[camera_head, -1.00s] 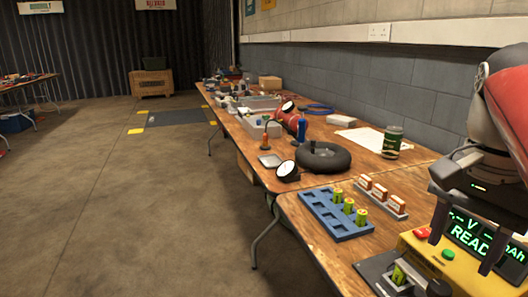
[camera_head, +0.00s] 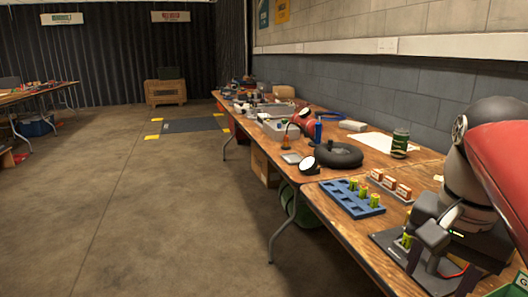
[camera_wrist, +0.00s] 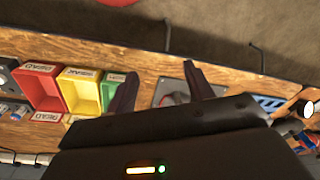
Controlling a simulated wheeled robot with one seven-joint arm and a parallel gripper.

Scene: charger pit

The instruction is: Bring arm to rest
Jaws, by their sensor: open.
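My gripper (camera_wrist: 160,88) is open in the wrist view. Its two dark fingers are spread above the wooden bench and nothing shows gripped between them. A grey plate (camera_wrist: 166,88) with a dark part on it lies on the bench beyond the fingers. In the head view my red and grey arm reaches in from the right edge over the near end of the bench (camera_head: 330,215). There it covers most of what stands behind it. The fingertips are hard to make out in that view.
A blue tray (camera_head: 335,196) with several green cells stands on the bench beside orange-and-white boxes (camera_head: 390,184). A cell (camera_head: 405,241) sits in a dark base under my arm. Red (camera_wrist: 40,88), yellow (camera_wrist: 80,92) and green (camera_wrist: 112,88) bins line the bench.

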